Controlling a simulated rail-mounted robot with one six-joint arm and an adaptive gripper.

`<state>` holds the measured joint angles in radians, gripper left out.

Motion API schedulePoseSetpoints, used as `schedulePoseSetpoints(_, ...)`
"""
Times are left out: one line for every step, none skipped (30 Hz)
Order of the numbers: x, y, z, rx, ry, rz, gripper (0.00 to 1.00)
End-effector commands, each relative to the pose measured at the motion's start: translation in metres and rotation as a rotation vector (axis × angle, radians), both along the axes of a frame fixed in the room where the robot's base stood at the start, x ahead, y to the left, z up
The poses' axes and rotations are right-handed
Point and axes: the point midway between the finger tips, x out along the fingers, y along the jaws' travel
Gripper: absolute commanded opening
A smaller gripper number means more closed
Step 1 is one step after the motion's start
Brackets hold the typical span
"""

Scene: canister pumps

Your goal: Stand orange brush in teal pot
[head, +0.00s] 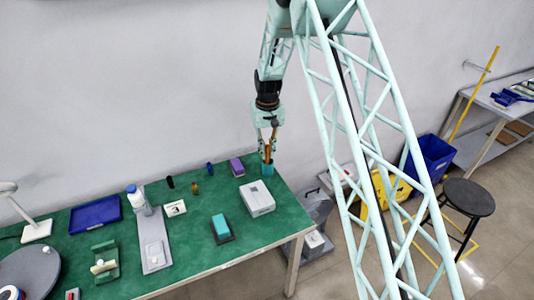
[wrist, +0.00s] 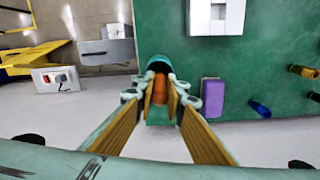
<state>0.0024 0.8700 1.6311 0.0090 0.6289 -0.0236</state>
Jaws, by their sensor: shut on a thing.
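The teal pot (head: 267,170) stands at the table's far right corner. In the wrist view the pot (wrist: 159,63) shows its dark round opening just beyond my fingertips. My gripper (head: 268,158) points down right over the pot. In the wrist view the gripper (wrist: 160,100) is shut on the orange brush (wrist: 160,92), which shows as an orange strip between the fingers. The brush's lower end lies at or over the pot's mouth; I cannot tell how far inside it is. Most of the brush is hidden by the fingers.
A purple block (head: 237,167) lies left of the pot, and a white box (head: 257,198) stands in front of it. The wall is close behind, and the table's right edge is near the pot.

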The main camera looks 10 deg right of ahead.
Motion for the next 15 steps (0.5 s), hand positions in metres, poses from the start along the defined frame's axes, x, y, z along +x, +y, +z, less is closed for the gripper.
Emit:
schedulePoseSetpoints(0.0001, 0.0, 0.0004, 0.0, 0.0, 0.0, 0.0)
schedulePoseSetpoints(0.0, 0.0, 0.0004, 0.0, 0.0, 0.0, 0.0)
schedulePoseSetpoints(0.0, 0.0, 0.0004, 0.0, 0.0, 0.0, 0.0)
schedulePoseSetpoints(0.0, 0.0, 0.0004, 0.0, 0.0, 0.0, 0.0)
schedulePoseSetpoints(0.0, 0.0, 0.0004, 0.0, 0.0, 0.0, 0.0)
schedulePoseSetpoints(-0.0001, 0.0, 0.0001, 0.0, 0.0, 0.0, 0.0)
schedulePoseSetpoints(-0.0001, 0.0, -0.0003, 0.0, 0.0, 0.0, 0.0)
schedulePoseSetpoints(-0.0001, 0.0, -0.001, 0.0, 0.0, 0.0, 0.0)
schedulePoseSetpoints(-0.0001, 0.0, -0.0019, 0.0, 0.0, 0.0, 0.0)
schedulePoseSetpoints(-0.0002, 0.0, -0.0025, 0.0, 0.0, 0.0, 0.0)
schedulePoseSetpoints(-0.0001, 0.0, -0.0031, 0.0, 0.0, 0.0, 0.0)
schedulePoseSetpoints(-0.0001, 0.0, -0.003, 0.0, 0.0, 0.0, 0.13)
schedulePoseSetpoints(-0.0001, 0.0, -0.0027, 0.0, 0.0, 0.0, 0.15)
schedulePoseSetpoints(-0.0001, 0.0, -0.0027, 0.0, 0.0, 0.0, 0.18)
schedulePoseSetpoints(-0.0001, 0.0, -0.0026, 0.0, 0.0, 0.0, 0.22)
